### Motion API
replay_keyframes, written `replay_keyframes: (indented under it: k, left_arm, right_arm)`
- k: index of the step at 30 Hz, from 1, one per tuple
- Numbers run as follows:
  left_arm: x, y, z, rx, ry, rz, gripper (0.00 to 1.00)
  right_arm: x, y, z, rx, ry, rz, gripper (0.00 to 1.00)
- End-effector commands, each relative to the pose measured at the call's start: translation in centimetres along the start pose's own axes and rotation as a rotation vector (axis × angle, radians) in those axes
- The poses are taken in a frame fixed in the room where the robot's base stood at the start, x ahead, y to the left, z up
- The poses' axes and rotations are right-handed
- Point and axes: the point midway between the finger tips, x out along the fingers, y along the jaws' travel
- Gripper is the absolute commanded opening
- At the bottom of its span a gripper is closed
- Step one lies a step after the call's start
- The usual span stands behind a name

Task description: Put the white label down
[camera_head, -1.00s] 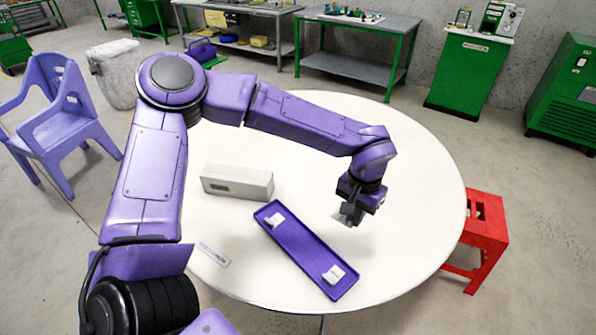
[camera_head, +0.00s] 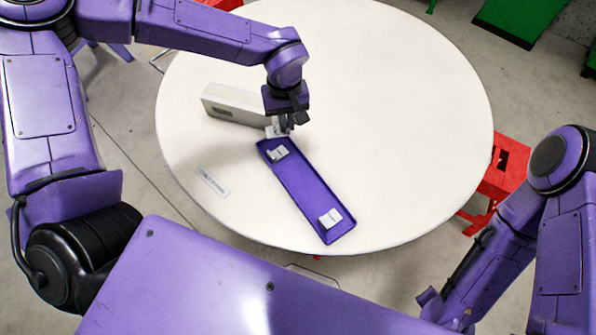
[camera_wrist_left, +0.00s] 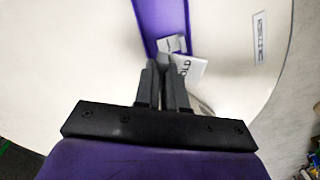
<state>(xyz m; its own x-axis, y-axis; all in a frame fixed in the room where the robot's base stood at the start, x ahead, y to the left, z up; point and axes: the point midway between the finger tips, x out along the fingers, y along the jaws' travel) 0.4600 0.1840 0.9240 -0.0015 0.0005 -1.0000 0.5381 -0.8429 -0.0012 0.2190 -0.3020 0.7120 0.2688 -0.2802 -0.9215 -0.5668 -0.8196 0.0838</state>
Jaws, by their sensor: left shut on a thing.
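My left gripper (camera_head: 284,128) is shut on a small white label (camera_head: 275,132), just beyond the far end of the purple tray (camera_head: 305,190). In the left wrist view the label (camera_wrist_left: 190,73) sticks out to the right of the closed fingers (camera_wrist_left: 165,62), with part of its dark lettering showing. The tray also shows there (camera_wrist_left: 144,22). Whether the label touches the table or tray, I cannot tell. Two white blocks lie in the tray, one at the far end (camera_head: 277,153) and one at the near end (camera_head: 330,218).
A white strip with dark print (camera_head: 212,182) lies on the round white table (camera_head: 400,120), left of the tray. A pale box (camera_head: 230,104) stands just left of my left gripper. A red stool (camera_head: 500,170) is at the table's right edge. The table's right side is clear.

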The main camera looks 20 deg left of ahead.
Motion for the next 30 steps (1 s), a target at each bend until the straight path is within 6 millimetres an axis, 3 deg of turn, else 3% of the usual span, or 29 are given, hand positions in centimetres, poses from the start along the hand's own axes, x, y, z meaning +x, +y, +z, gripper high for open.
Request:
replay_keyframes:
  k: [1, 18, 24, 30]
  left_arm:
    - [-0.4, -0.3, 0.8, -0.124, -0.003, -0.003, 0.00]
    - [1.5, -4.3, 12.1, -1.654, 0.001, -0.006, 0.00]
    - [1.3, -6.4, 15.9, -2.075, 0.002, -0.007, 0.00]
    - [1.2, -7.6, 18.0, -2.307, 0.000, -0.005, 0.00]
  right_arm:
    - [-1.3, 0.1, -0.5, 0.000, 0.000, 0.000, 0.43]
    - [-7.3, 0.7, -3.0, 0.000, 0.001, 0.000, 0.43]
    - [-8.8, 0.8, -3.7, 0.001, 0.001, 0.000, 0.43]
    - [-9.4, 0.8, -3.9, 0.000, 0.001, 0.000, 0.43]
